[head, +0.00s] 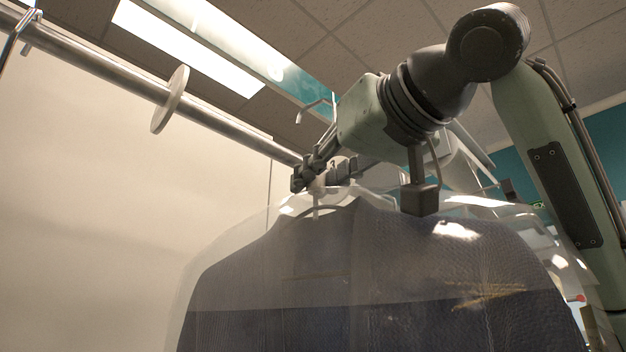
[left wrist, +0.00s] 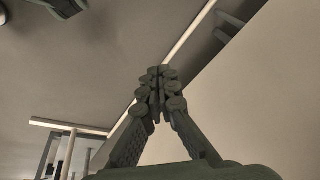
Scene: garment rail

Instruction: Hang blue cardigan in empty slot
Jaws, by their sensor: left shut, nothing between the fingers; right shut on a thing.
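The blue cardigan (head: 300,265) hangs on a white hanger (head: 285,207) under a clear plastic cover, filling the lower middle of the head view. My right gripper (head: 316,182) is shut on the hanger at its neck, above the collar. A thin metal hook (head: 313,108) shows above the gripper; I cannot tell for sure that it belongs to this hanger. The rail (head: 110,70) runs from the upper left to behind the gripper. My left gripper (left wrist: 158,82) is shut and empty in the left wrist view; it is out of the head view.
A pale round divider (head: 170,98) sits on the rail, with bare rail on both sides of it. Another hook (head: 20,35) is at the far upper left. A pale wall lies behind the rail. White shapes show behind my right gripper, partly hidden.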

